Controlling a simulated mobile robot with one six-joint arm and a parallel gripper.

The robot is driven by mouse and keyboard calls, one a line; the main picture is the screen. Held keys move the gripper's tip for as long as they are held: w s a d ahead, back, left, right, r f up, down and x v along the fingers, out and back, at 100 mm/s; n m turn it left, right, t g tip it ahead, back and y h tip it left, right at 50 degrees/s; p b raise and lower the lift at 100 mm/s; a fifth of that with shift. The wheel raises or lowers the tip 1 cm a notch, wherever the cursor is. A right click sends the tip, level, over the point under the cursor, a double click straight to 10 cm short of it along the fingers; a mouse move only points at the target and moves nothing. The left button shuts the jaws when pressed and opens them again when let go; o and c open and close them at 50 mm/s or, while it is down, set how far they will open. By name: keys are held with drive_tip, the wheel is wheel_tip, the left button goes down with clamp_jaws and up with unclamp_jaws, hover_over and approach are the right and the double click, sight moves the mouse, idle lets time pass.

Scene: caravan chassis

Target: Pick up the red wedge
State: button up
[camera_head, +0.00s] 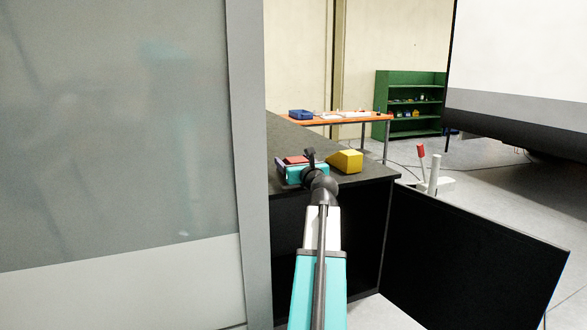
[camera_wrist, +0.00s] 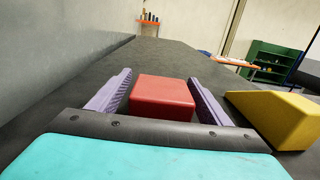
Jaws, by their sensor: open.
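The red wedge (camera_wrist: 162,97) lies on the dark countertop, between the two purple fingers of my gripper (camera_wrist: 155,95) in the wrist view. A thin dark gap shows on the finger sides, and I cannot tell whether either finger touches it. In the head view a small part of the red wedge (camera_head: 296,160) shows above the teal body of my gripper (camera_head: 292,162), which hides most of the fingers. My gripper is open and low over the counter.
A yellow wedge-shaped block (camera_wrist: 281,118) sits just right of my gripper; it also shows in the head view (camera_head: 348,160). A grey panel (camera_head: 245,160) stands close on the left. The dark countertop (camera_wrist: 180,55) is clear beyond the red wedge. An orange table (camera_head: 375,119) and green shelf (camera_head: 410,78) stand farther back.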

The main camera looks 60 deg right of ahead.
idle(0.4)
drive_tip(key=c, duration=1.3)
drive_tip(key=shift+r, duration=0.1)
drive_tip(key=shift+r, duration=4.9)
